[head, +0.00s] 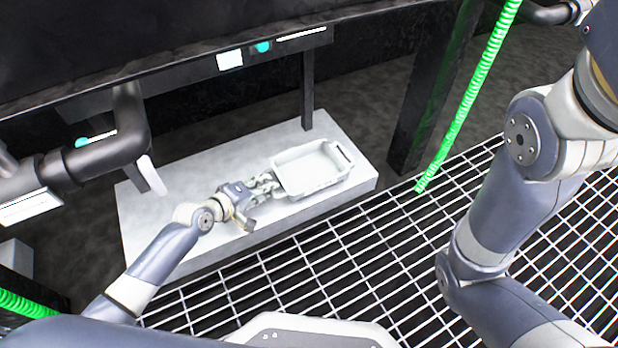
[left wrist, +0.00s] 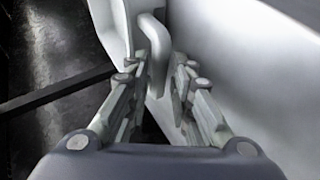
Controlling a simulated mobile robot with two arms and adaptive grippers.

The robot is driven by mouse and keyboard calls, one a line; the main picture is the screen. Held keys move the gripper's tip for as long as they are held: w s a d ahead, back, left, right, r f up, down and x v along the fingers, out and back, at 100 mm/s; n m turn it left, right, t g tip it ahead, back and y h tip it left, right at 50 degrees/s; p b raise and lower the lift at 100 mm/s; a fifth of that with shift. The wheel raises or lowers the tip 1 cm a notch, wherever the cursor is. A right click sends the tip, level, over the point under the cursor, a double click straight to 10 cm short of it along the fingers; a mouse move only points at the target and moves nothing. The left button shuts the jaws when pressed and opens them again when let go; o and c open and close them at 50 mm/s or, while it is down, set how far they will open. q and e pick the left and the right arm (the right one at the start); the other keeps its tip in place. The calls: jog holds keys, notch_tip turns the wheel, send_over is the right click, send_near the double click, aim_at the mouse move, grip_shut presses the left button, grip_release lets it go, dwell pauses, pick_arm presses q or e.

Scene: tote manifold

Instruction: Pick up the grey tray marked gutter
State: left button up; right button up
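A pale grey tray (head: 312,168) with a raised rim sits on a light slab in the head view. I cannot read any marking on it. My left gripper (head: 270,184) is at the tray's left end. In the left wrist view, the two fingers (left wrist: 157,88) are apart, with the tray's looped handle (left wrist: 154,55) between and just beyond their tips. A gap shows on both sides of the handle. The tray's pale wall (left wrist: 114,25) shows beside it. My right gripper is out of view; only right arm links show.
The light slab (head: 180,225) has bare room left of the tray. Dark pipework (head: 115,145) and a frame with a post (head: 307,90) stand over it. A bright green coiled hose (head: 470,100) hangs to the right. Metal grating (head: 360,260) covers the floor in front.

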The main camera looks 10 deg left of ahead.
pick_arm(q)
jog(key=shift+w+d+f, duration=0.2)
jog(key=shift+w, duration=0.1)
grip_shut()
jog(key=shift+r, duration=0.1)
